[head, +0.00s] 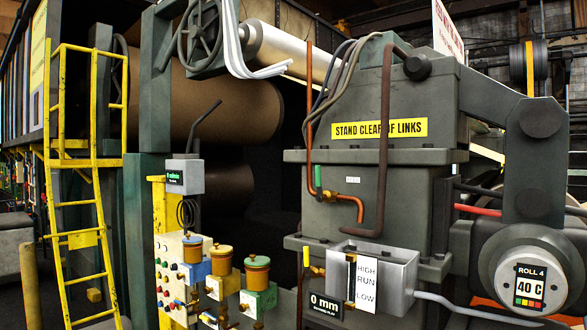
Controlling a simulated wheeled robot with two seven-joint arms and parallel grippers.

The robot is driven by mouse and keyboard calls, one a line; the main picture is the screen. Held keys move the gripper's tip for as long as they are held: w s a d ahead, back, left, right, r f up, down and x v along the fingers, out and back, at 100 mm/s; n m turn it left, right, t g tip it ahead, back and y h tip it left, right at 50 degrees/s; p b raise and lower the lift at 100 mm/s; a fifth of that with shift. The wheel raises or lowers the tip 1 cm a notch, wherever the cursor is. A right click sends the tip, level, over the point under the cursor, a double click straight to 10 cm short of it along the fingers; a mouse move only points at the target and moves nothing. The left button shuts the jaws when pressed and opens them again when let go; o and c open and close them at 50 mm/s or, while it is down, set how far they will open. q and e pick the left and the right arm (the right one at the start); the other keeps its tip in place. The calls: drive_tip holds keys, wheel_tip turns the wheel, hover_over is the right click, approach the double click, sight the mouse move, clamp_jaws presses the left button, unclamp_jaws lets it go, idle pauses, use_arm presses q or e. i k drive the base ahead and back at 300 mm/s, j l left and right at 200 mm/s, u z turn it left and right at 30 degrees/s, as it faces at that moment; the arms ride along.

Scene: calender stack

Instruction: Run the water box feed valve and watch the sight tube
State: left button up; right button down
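A grey metal water box (398,272) is mounted low on the front of the machine housing. A white plate marked HIGH, RUN and LOW (367,284) is on its face. A narrow upright sight tube (351,282) runs beside the plate's left edge; I cannot make out a water level in it. A brass valve (317,271) sits at the box's left side, with an upright yellow lever (306,257) by it. I take this as the feed valve. A display (325,305) below it reads 0 mm. Neither of my grippers is in view.
Another brass fitting with a green handle (318,178) is on a copper pipe above. Left stand a control panel with buttons (178,262), several capped pots (257,270) and a yellow ladder (62,200). A ROLL 4 gauge reading 40 C (529,286) is at right.

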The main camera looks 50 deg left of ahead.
sight(319, 197)
drive_tip(key=k+j, duration=0.1)
drive_tip(key=j, duration=0.3)
drive_tip(key=k+j, duration=0.1)
drive_tip(key=j, duration=0.3)
drive_tip(key=k+j, duration=0.1)
drive_tip(key=j, duration=0.3)
drive_tip(key=k+j, duration=0.1)
drive_tip(key=j, duration=0.35)
